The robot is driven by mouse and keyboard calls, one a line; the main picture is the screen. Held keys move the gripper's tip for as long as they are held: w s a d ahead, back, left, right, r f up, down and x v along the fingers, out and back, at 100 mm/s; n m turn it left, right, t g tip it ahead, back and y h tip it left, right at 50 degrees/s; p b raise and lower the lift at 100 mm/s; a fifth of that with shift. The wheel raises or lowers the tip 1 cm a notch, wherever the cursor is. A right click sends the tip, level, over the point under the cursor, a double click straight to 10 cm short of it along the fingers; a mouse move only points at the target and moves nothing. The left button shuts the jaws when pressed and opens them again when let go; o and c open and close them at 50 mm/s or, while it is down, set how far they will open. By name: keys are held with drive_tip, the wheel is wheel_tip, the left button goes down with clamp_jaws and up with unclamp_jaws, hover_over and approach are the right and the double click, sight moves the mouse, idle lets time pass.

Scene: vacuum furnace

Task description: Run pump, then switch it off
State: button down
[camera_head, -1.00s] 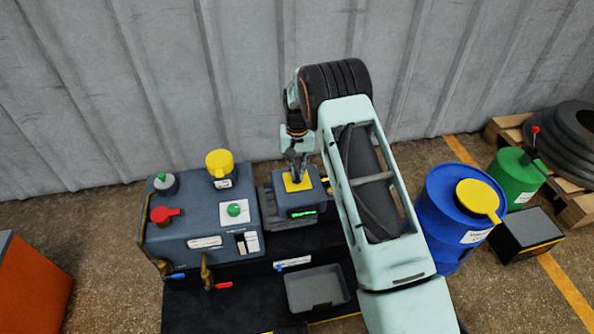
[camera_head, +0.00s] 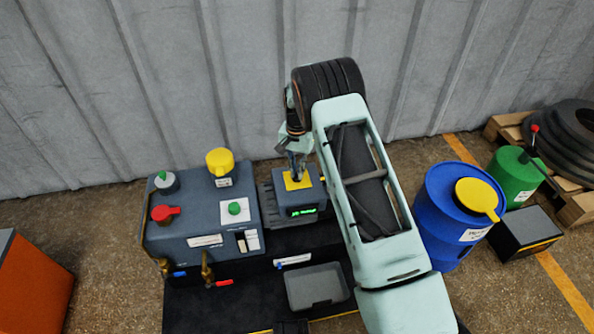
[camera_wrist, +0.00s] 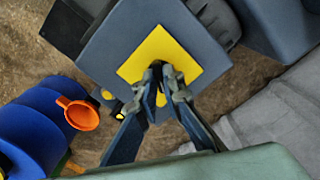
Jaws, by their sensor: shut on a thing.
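A small blue-grey box (camera_head: 284,200), which I take to be the pump unit, stands on a dark ribbed base. It has a lit green display (camera_head: 303,211), too small to read, and a yellow plate (camera_head: 292,184) on top. My gripper (camera_head: 296,175) points down onto that plate. In the wrist view my gripper (camera_wrist: 160,72) has its fingertips together on a small dark switch (camera_wrist: 157,65) at the middle of the yellow plate (camera_wrist: 165,52). The fingertips hide most of the switch, so its position cannot be read.
A larger grey-blue cabinet (camera_head: 180,235) with red, green and yellow controls and hose valves stands close on the left. An empty grey tray (camera_head: 316,303) lies in front. A blue drum (camera_head: 432,215) and green drum (camera_head: 510,188) stand right. A metal wall is behind.

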drive_tip(key=c, duration=2.1)
unclamp_jaws()
wheel_tip(320, 180, up, 12)
drive_tip(key=shift+r, duration=0.1)
